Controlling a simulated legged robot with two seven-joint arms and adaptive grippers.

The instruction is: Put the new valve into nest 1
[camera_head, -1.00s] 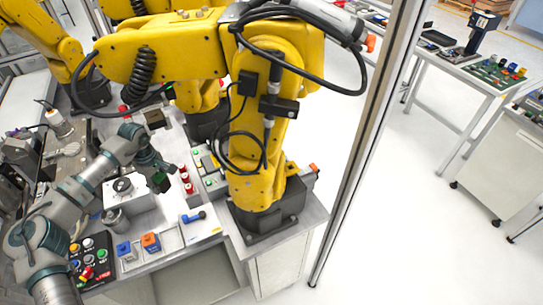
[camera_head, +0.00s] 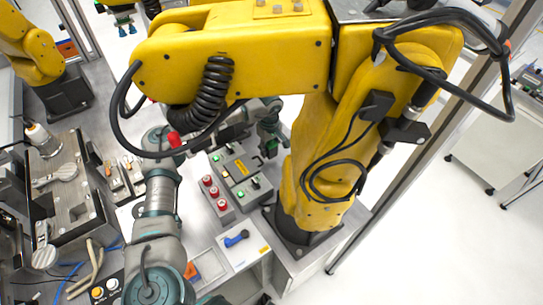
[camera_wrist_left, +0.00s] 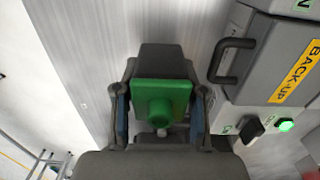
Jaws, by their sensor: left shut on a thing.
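My left gripper (camera_head: 270,146) is partly behind the yellow robot's arm and cable in the head view, beyond the grey control boxes. In the left wrist view its two fingers (camera_wrist_left: 160,115) are shut on a green valve (camera_wrist_left: 161,97), a square block with a round stub facing the camera. A dark grey block shows directly behind the valve; I cannot tell whether they touch. Nest 1 cannot be made out in either view. My right gripper is not in view.
A yellow robot (camera_head: 320,160) stands close to my left arm. A control box labelled BACK-UP (camera_wrist_left: 270,65) with a black handle is right of the gripper. Red buttons (camera_head: 214,192) and a blue-handled part (camera_head: 236,238) lie nearer. White floor is at the right.

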